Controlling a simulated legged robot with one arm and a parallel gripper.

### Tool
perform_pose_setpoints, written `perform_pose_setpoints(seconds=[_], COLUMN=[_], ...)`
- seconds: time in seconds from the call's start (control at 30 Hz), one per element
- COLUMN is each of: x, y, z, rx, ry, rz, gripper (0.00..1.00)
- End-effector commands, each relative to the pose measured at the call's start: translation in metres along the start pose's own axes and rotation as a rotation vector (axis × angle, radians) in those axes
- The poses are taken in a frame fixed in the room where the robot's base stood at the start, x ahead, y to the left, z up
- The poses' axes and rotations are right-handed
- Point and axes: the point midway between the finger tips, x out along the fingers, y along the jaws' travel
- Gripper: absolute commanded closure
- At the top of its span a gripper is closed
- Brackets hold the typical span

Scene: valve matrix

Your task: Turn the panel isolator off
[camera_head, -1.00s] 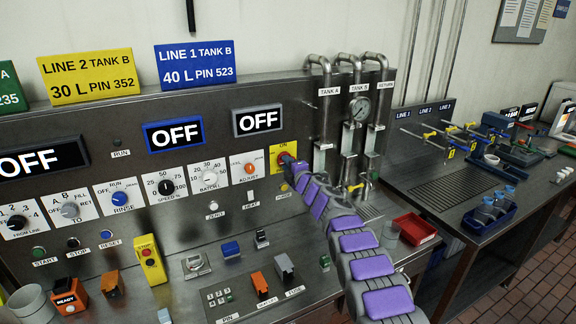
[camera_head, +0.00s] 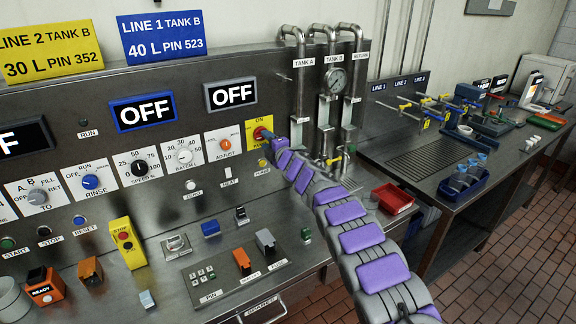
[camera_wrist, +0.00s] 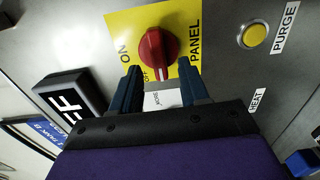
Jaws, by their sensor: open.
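The panel isolator is a red rotary knob (camera_wrist: 158,48) on a yellow plate (camera_wrist: 120,32) marked ON, OFF and PANEL. The yellow plate also shows in the head view (camera_head: 253,125), at the right of the steel panel. My gripper (camera_wrist: 158,88) is open, its two dark fingers pointing at the knob, one on each side of its lower part in the wrist view. I cannot tell whether the fingers touch the knob. In the head view my arm partly hides the knob.
A yellow PURGE button (camera_wrist: 253,36) sits beside the plate. The orange ADJUST knob (camera_head: 225,144) is left of it. Pipes with a gauge (camera_head: 335,80) stand to the right. A red tray (camera_head: 393,197) lies on the bench. Two displays read OFF.

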Motion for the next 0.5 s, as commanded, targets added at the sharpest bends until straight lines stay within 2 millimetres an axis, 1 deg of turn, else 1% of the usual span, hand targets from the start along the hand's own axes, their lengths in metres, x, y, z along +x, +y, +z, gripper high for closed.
perform_pose_setpoints(seconds=[0.03, 0.17, 0.37, 0.4, 0.5], x=[-0.005, -0.016, -0.035, -0.037, -0.044], y=[-0.004, 0.001, -0.005, -0.002, -0.002], z=[0.002, 0.0, 0.002, 0.0, -0.003], rx=[-0.003, -0.004, -0.006, -0.005, -0.004], ry=[-0.003, 0.001, -0.007, -0.003, 0.004], rz=[-0.004, 0.002, -0.007, -0.005, -0.004], gripper=[0.55, 0.55, 0.55, 0.55, 0.55])
